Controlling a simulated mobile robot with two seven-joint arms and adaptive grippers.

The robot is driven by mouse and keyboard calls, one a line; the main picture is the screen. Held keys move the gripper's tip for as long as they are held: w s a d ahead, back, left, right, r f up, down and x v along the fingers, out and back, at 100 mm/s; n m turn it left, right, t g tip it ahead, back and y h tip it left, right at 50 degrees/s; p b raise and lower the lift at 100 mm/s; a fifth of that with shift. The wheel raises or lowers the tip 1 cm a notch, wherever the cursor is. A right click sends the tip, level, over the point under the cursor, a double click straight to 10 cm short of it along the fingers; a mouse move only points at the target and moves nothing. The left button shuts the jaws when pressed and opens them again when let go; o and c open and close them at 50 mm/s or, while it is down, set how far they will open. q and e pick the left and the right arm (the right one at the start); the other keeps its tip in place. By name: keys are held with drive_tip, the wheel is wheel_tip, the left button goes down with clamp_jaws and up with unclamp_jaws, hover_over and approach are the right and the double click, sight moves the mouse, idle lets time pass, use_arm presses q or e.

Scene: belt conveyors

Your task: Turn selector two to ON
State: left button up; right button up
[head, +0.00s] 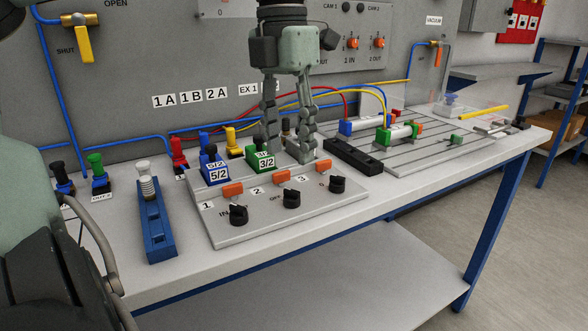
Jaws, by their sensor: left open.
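A grey selector plate (275,222) lies on the bench with three black knobs in a row, marked 1, 2 and 3. Selector two (291,199) is the middle knob, with an OFF label at its left and an orange piece (282,177) behind it. Selector one (238,214) is to its left and selector three (337,184) to its right. The direction of selector two's pointer is too small to tell. My left gripper (291,156) points down, open, behind the knob row near the green 3/2 valve (264,160). It is apart from selector two. My right gripper is not in view.
The blue 5/2 valve (214,173) stands left of the green one. A blue block with a white spring-like post (157,232) stands left of the plate. A black manifold (353,157) and cylinders with coloured hoses lie right. The bench front (330,220) is clear.

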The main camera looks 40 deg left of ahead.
sight(291, 189)
use_arm(q)
drive_tip(key=shift+w+f, duration=0.1)
drive_tip(key=shift+f, duration=0.05)
drive_tip(key=f, duration=0.7)
drive_tip(key=shift+d+f, duration=0.2)
clamp_jaws()
